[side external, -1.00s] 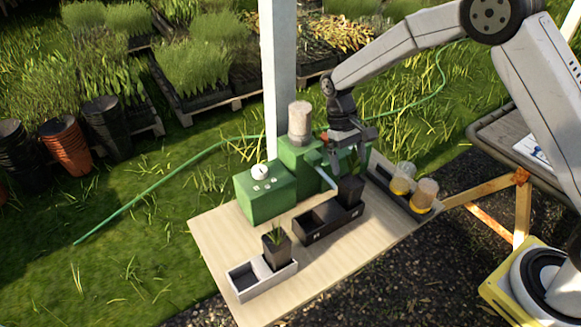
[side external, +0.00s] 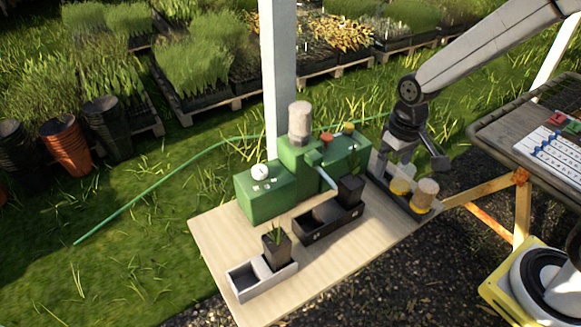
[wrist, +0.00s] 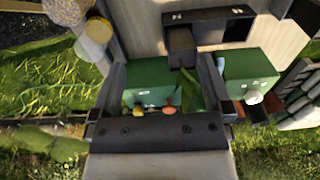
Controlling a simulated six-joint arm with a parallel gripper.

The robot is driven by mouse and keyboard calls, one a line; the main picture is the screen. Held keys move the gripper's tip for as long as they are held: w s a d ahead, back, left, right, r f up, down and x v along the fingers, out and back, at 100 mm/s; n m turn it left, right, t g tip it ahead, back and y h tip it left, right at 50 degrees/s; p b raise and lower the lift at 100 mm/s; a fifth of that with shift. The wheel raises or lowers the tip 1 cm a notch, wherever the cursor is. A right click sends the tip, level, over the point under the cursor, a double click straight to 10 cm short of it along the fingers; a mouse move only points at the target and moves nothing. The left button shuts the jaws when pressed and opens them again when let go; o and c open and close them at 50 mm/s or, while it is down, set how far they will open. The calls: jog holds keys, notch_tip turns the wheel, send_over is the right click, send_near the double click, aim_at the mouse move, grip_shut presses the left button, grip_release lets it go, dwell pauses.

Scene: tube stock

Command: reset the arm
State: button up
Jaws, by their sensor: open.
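My gripper (side external: 420,160) is open and empty. In the side view it hangs above the back of the dark tray with the tubes, right of the green machine. In the wrist view its two fingers (wrist: 162,66) stand wide apart, with the machine showing between and beyond them. A dark square pot with a plant (side external: 350,189) stands in the right end of the black two-part tray (side external: 313,232). Another dark pot with a plant (side external: 277,250) stands in the right part of the white tray (side external: 262,283).
The green machine (side external: 267,200) stands along the table's back edge, by a white post (side external: 277,70). Two tan-filled, yellow-based tubes (side external: 425,192) stand in a dark tray (side external: 375,170) at the table's right. A side bench (side external: 497,130) holds a chart (side external: 555,145). The front of the wooden table (side external: 335,262) is clear.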

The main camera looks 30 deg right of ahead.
jog(key=s+t, duration=0.2)
jog(key=s, duration=0.4)
jog(key=shift+s+d+r, duration=0.2)
jog(key=shift+d+r, duration=0.15)
jog(key=shift+d, duration=0.1)
